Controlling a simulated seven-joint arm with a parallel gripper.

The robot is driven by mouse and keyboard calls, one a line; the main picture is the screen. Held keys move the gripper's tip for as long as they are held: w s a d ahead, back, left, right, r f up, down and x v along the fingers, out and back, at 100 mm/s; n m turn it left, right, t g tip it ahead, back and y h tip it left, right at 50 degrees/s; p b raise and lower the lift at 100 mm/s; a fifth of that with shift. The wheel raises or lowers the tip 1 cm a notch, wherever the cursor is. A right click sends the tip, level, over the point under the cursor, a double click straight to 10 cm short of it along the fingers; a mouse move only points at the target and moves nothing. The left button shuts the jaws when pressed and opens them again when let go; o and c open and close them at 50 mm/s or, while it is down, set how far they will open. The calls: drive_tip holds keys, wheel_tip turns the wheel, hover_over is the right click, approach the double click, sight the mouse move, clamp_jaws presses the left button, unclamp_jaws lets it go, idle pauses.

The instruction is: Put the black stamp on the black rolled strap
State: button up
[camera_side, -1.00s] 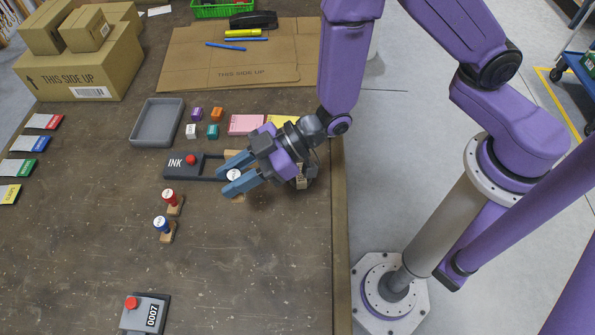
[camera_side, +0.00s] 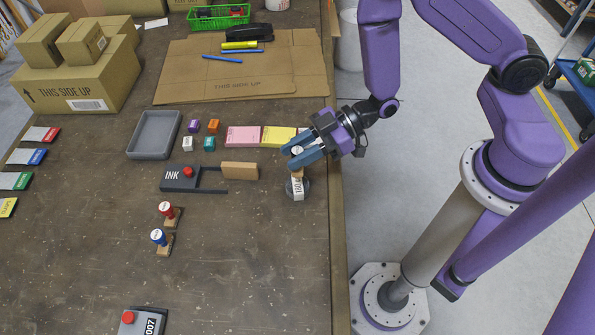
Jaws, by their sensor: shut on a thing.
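My gripper (camera_side: 299,156) is shut on the black stamp, holding it upright between its blue-grey fingers. The stamp shows only a round white top (camera_side: 297,150) and a bit of wooden base under the fingers; its dark handle is mostly hidden. The black rolled strap (camera_side: 289,189), with a white label marked 180, lies on the table near the right edge. The stamp's base is directly above the strap in the picture; I cannot tell whether they touch.
An ink pad box (camera_side: 180,180) with a wooden block (camera_side: 240,170) lies to the left. A red-topped stamp (camera_side: 167,211) and a blue-topped stamp (camera_side: 159,238) stand in front. Pink (camera_side: 243,137) and yellow (camera_side: 278,138) note pads lie behind. The front right table is clear.

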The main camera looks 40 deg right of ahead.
sight(297, 170)
drive_tip(key=shift+f, duration=2.8)
drive_tip(key=shift+f, duration=0.15)
drive_tip(key=o, duration=1)
drive_tip(key=shift+o, duration=0.2)
